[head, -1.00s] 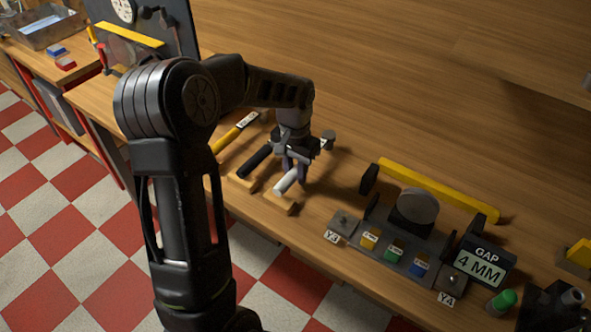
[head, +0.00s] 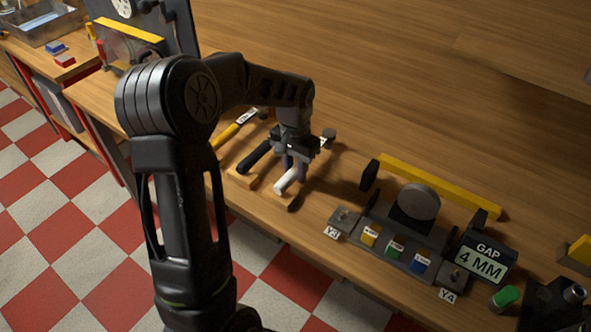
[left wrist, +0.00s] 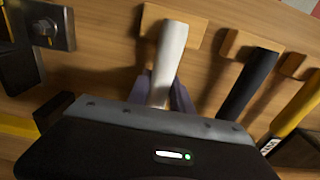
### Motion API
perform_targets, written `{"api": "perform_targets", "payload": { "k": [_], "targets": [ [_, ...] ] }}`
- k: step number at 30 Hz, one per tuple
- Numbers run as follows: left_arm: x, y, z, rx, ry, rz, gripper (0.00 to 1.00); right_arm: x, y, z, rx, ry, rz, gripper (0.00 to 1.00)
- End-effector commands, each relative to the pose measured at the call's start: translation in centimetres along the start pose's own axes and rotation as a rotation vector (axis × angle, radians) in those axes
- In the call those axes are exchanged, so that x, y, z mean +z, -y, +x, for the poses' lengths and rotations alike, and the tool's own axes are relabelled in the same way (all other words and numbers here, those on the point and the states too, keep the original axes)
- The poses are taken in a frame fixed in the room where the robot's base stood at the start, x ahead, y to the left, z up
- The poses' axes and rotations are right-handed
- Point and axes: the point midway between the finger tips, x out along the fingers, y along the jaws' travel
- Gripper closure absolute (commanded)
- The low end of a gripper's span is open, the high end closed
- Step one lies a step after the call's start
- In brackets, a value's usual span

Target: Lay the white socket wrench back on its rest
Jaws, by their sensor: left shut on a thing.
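The white socket wrench (head: 286,181) is between the fingers of my left gripper (head: 292,172), which is shut on it. In the left wrist view the white handle (left wrist: 171,55) runs up from the gripper's fingers (left wrist: 162,95). Its end lies over a wooden rest block (left wrist: 187,20); in the head view that block (head: 280,198) is at the bench's front edge. I cannot tell whether the handle touches the block. The wrench's far end is partly hidden by the gripper. My right gripper is not in view.
A black-handled tool (head: 255,156) and a yellow-handled tool (head: 232,131) lie left of the wrench on similar blocks. To the right stand a fixture with a yellow bar (head: 440,188), coloured blocks and a GAP 4 MM display (head: 481,264). The bench behind is clear.

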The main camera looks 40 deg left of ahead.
Motion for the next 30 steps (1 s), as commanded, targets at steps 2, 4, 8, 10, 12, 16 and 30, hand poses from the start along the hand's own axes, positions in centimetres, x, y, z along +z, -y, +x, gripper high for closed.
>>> {"api": "perform_targets", "payload": {
  "k": [2, 4, 8, 10, 12, 16, 30],
  "targets": [
    [-0.1, 0.0, -0.1, 0.000, -0.002, 0.000, 1.00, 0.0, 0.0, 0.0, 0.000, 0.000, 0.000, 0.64],
    [-0.1, 0.0, -0.1, 0.000, -0.002, 0.000, 0.70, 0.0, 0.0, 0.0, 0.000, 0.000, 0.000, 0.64],
    [0.0, 0.0, -0.1, 0.000, -0.001, 0.000, 0.60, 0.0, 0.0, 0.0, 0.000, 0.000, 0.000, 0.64],
    [0.0, 0.0, -0.1, 0.000, -0.001, 0.000, 0.54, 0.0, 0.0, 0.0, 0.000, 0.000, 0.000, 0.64],
    [0.0, 0.0, 0.0, 0.000, -0.001, 0.000, 0.48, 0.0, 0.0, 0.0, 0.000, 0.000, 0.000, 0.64],
    [0.0, 0.0, 0.0, 0.000, 0.000, 0.000, 0.48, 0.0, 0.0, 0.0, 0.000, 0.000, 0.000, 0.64],
    [-0.1, 0.1, -3.7, -0.002, -0.004, -0.001, 0.48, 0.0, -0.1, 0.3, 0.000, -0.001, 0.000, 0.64]
  ]
}}
